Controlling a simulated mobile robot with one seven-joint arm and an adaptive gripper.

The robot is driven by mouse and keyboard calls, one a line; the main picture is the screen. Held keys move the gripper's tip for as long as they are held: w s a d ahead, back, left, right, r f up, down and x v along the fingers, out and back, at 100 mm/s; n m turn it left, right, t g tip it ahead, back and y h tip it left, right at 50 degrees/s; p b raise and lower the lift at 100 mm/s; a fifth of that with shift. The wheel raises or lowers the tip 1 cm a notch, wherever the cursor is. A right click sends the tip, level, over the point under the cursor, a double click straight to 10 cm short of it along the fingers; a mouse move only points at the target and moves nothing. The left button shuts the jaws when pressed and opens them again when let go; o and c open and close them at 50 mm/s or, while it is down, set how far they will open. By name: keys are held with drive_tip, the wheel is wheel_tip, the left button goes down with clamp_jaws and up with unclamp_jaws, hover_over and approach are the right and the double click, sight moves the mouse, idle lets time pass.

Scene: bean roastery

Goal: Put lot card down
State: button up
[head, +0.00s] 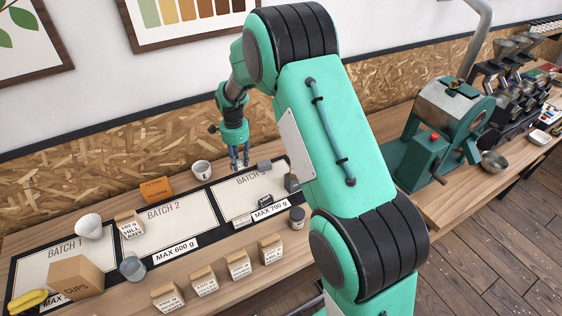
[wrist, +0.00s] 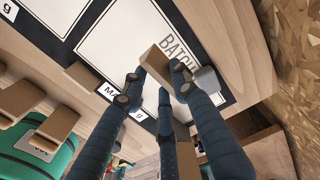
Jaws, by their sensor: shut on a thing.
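My gripper (head: 240,164) hangs over the back part of the BATCH 3 mat (head: 233,200) in the head view. Its fingers are shut on a small tan piece, taken as the lot card (wrist: 154,61), which shows between the fingertips in the wrist view. The fingers hide part of it, and no writing on it can be read. The mat's BATCH lettering shows right beside it in the wrist view. The head view does not show the card clearly, so I cannot tell whether it touches the mat.
A grey piece (head: 264,165) lies close to the right of my gripper. A grey block (head: 291,183), a small dark device (head: 265,202) and a jar (head: 297,218) stand nearby. A white cup (head: 201,170) stands left. The BATCH 2 mat (head: 176,222) is mostly clear. Several kraft bags line the front.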

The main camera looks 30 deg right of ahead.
drive_tip(key=w+d, duration=0.2)
drive_tip(key=d, duration=1)
drive_tip(key=w+d, duration=0.1)
drive_tip(key=d, duration=1)
drive_tip(key=shift+w+d, duration=0.35)
drive_tip(key=shift+w, duration=0.05)
drive_tip(key=shift+f+b, duration=0.4)
drive_tip(key=shift+f, duration=2.7)
drive_tip(key=shift+f, duration=1.85)
drive_tip(key=shift+f+b, duration=0.15)
drive_tip(key=shift+b, duration=0.15)
drive_tip(key=o, duration=1)
drive_tip(key=shift+o, duration=0.2)
